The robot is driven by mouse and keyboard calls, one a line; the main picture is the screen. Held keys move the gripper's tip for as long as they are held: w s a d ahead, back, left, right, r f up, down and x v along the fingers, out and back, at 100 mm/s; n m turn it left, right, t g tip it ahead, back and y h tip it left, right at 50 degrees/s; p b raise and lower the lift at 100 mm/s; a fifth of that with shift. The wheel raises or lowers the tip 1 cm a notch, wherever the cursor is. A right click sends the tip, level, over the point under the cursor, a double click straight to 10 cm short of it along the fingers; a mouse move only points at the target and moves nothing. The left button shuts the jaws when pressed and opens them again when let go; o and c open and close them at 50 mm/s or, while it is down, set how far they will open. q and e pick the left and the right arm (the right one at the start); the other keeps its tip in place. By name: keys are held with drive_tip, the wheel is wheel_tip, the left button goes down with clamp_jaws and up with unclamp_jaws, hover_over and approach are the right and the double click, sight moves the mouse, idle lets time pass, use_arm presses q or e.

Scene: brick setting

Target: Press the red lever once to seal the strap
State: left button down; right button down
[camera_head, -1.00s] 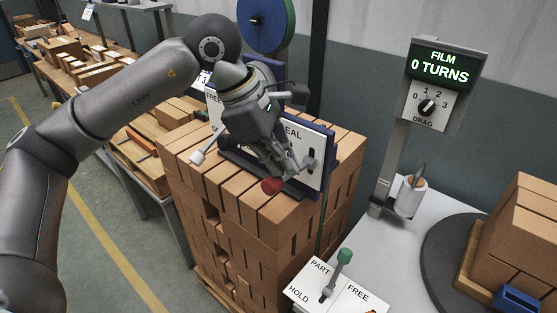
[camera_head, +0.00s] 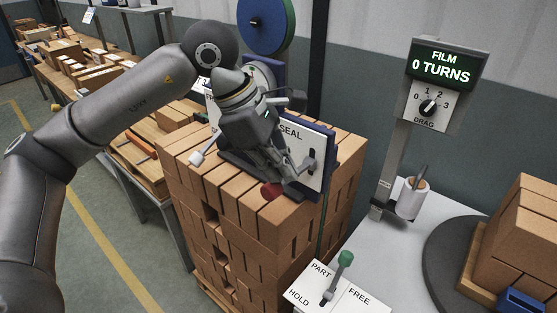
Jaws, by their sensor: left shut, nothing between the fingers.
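The red lever's knob (camera_head: 271,190) shows low at the front of the strapping tool, just over the top of the brick stack (camera_head: 270,225). My left gripper (camera_head: 290,188) is shut and empty, its fingers pointing down beside the red knob and partly covering it. I cannot tell whether they touch. The tool's white panel (camera_head: 318,145) reads "SEAL" and has a dark lever in a slot. A white-tipped lever (camera_head: 197,158) sticks out to the left. The strap is largely hidden behind my arm. My right gripper is out of view.
A green-knobbed lever (camera_head: 345,258) stands on a plate marked PART, HOLD and FREE. A post at right carries a "FILM 0 TURNS" display (camera_head: 445,64) and drag dial (camera_head: 429,107). A turntable (camera_head: 450,262) holds more bricks. A blue reel (camera_head: 265,22) stands behind the tool.

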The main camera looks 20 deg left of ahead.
sight(274, 190)
use_arm(q)
drive_tip(key=shift+s+a+f+b, duration=0.15)
drive_tip(key=shift+s+f+b, duration=0.25)
drive_tip(key=shift+f+b, duration=0.45)
drive_tip(key=shift+s+a+f+b, duration=0.1)
drive_tip(key=shift+s+f+b, duration=0.25)
drive_tip(key=shift+f+b, duration=0.45)
drive_tip(key=shift+s+a+f+b, duration=0.15)
drive_tip(key=shift+s+f+b, duration=0.25)
drive_tip(key=shift+f+b, duration=0.45)
idle(2.0)
idle(0.5)
drive_tip(key=shift+w+d+r+p, duration=0.1)
drive_tip(key=shift+w+r+p, duration=0.15)
drive_tip(key=shift+r+p, duration=0.6)
drive_tip(key=w+d+r+p, duration=0.1)
drive_tip(key=w+r+p, duration=0.3)
drive_tip(key=r+p, duration=0.2)
drive_tip(key=shift+w+d+r, duration=0.15)
drive_tip(key=shift+d+r, duration=0.1)
drive_tip(key=shift+r, duration=1)
drive_tip(key=r+p, duration=0.1)
drive_tip(key=w+r+p, duration=0.1)
drive_tip(key=r, duration=0.1)
drive_tip(key=w+r+p, duration=0.1)
drive_tip(key=p, duration=0.1)
drive_tip(key=shift+d+r, duration=0.25)
drive_tip(key=shift+d, duration=0.15)
